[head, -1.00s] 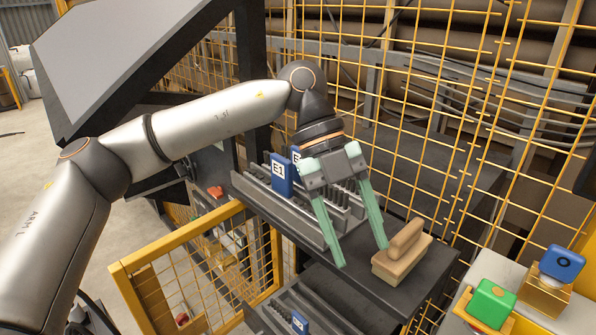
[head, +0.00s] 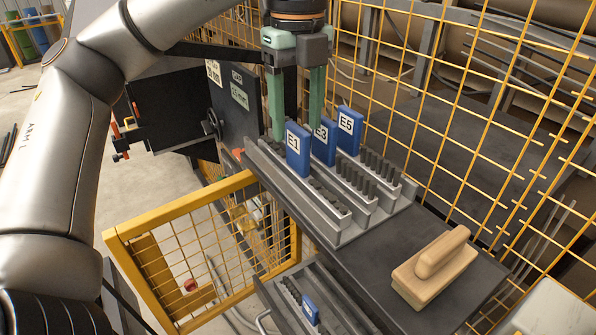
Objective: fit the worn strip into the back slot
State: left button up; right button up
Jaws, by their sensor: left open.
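A grey rack (head: 345,238) stands on the dark bench with stepped rows of dark teeth. Blue tagged blocks stand at the rows' left ends: E1 (head: 299,150) in front, E3 (head: 325,148) in the middle, E5 (head: 348,131) at the back. The front row's teeth look lowest, the back row's tallest; I cannot tell for sure which strip is the worn one. My left gripper (head: 297,128) is open, its green fingers pointing down around the level of the E1 and E3 tags. I see nothing held. My right gripper is out of view.
A wooden block with a handle (head: 432,266) lies on the bench at right. A lower tray (head: 275,297) holds a strip with a blue tag (head: 310,308). Yellow mesh fencing (head: 480,140) runs behind, and a yellow mesh gate (head: 190,258) stands at front left.

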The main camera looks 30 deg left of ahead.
aim_at(298, 148)
pick_arm(q)
jog(key=shift+w+a+f+b, duration=0.1)
jog(key=shift+f+b, duration=0.6)
jog(key=shift+f, duration=2.25)
grip_shut()
jog(key=shift+r, duration=0.1)
